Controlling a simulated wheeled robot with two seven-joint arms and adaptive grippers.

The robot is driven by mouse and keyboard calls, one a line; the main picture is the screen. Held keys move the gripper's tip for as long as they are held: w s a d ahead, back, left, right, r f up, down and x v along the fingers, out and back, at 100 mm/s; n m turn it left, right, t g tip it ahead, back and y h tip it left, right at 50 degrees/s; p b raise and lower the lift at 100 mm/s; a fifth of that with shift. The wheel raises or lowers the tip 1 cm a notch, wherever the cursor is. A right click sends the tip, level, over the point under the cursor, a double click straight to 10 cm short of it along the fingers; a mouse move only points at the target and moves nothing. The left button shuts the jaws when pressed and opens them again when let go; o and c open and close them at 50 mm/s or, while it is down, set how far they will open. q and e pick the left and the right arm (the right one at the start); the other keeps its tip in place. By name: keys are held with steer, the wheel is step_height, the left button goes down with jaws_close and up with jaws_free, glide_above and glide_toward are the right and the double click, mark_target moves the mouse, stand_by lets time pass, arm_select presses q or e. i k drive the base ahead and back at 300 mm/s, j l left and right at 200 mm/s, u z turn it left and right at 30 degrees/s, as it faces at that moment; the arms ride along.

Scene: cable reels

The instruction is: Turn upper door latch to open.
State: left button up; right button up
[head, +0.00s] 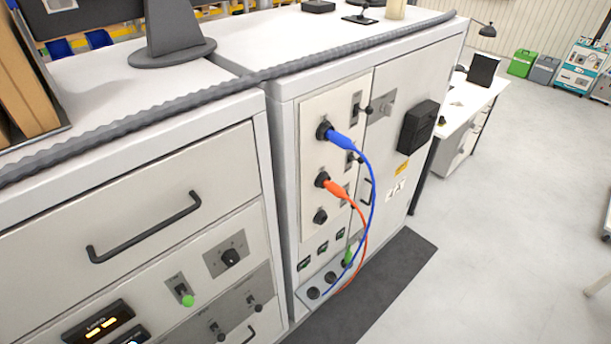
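The upper door latch (359,107) is a small dark lever with a knob on a grey plate. It sits near the top right edge of the pale door panel (314,118) on the right cabinet. The lever sticks out to the right, and the door looks closed. A similar latch (352,158) sits below it, partly behind the blue cable. Neither of my grippers is in view.
A blue cable (372,190) and an orange cable (362,228) run from sockets on the door panel down to a low socket box (316,292). A black box (418,127) sticks out at right. Floor (510,190) at right is clear.

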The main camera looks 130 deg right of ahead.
mark_target(388, 108)
steer(key=j+z, duration=0.8)
steer(key=z, duration=4.05)
